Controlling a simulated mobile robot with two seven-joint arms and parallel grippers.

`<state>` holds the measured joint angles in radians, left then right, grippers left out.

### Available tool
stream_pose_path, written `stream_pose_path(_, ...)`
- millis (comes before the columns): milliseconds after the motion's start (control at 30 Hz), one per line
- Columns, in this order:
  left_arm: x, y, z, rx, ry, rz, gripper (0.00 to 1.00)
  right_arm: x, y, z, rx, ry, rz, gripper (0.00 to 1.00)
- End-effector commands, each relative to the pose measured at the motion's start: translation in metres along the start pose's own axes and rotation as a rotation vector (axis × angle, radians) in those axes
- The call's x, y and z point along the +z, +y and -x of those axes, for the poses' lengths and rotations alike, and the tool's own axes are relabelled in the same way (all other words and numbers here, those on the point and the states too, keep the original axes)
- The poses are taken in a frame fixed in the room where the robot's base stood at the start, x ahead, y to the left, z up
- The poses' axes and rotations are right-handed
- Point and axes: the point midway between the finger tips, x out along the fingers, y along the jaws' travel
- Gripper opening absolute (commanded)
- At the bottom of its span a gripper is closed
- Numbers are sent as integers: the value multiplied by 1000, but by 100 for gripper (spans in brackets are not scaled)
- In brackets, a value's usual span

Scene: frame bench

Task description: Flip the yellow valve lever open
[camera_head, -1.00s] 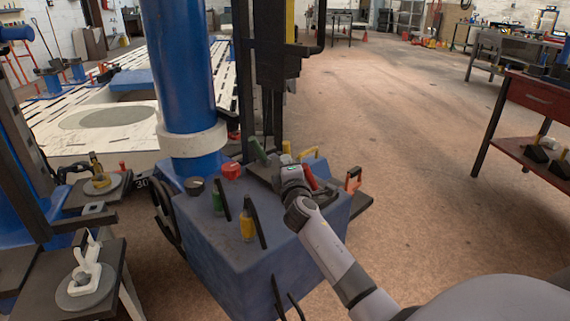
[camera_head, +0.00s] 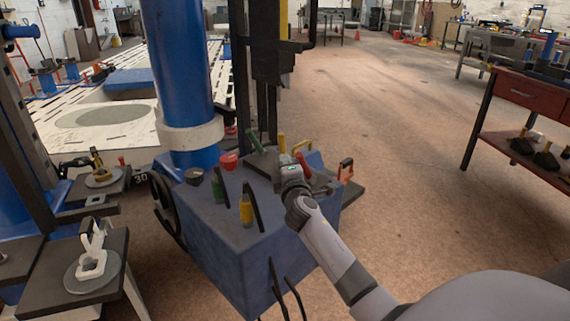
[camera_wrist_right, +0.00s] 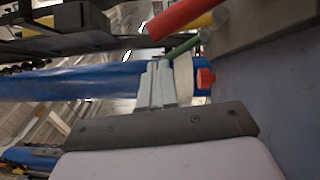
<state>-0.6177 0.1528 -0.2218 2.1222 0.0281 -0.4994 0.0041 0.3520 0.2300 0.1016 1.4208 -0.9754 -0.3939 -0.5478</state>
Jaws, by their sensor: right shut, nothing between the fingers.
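The yellow valve lever (camera_head: 282,142) stands upright between a green lever (camera_head: 254,141) and a red lever (camera_head: 304,165) on a dark block at the back of the blue box. In the wrist view the yellow lever (camera_wrist_right: 205,19) shows partly, behind the red lever (camera_wrist_right: 182,19) and the green lever (camera_wrist_right: 184,46). My right gripper (camera_head: 289,164) is just in front of the yellow lever and hides its lower part. Its fingers (camera_wrist_right: 160,72) are shut and empty; I cannot tell whether they touch a lever. My left gripper is not in view.
The blue box top (camera_head: 225,228) holds a yellow-bodied handle (camera_head: 246,211), a green-bodied one (camera_head: 217,188) and a red knob (camera_head: 228,161). A thick blue column (camera_head: 182,65) rises at its back left. An orange handle (camera_head: 346,170) stands right of the levers.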

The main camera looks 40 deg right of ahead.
Motion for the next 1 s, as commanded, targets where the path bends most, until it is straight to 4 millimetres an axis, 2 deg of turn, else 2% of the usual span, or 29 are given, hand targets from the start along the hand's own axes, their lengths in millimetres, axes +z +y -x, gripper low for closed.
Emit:
stream_pose_path(67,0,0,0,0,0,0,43,0,0,0,0,0,0,0)
stream_pose_path(100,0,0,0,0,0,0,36,0,0,0,0,0,0,0)
stream_pose_path(167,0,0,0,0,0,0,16,0,-1,1,-3,-1,-4,0)
stream_pose_path(200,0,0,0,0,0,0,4,0,-3,3,-9,-4,-13,0)
stream_pose_path(233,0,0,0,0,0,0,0,0,-6,6,-17,-7,-25,0)
stream_pose_path(367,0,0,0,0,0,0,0,2,-28,34,-94,-38,-140,0)
stream_pose_path(467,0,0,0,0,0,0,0,2,-58,77,-218,-82,-298,0)
stream_pose_path(567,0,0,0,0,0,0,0,-1,-90,133,-386,-136,-476,0)
stream_pose_path(600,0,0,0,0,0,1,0,-3,-102,157,-460,-159,-542,0)
stream_pose_path(700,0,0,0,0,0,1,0,-9,-125,217,-645,-217,-681,0)
stream_pose_path(833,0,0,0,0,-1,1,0,-17,-142,286,-857,-278,-803,0)
stream_pose_path(1000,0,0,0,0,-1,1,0,-30,-148,361,-1084,-319,-915,0)
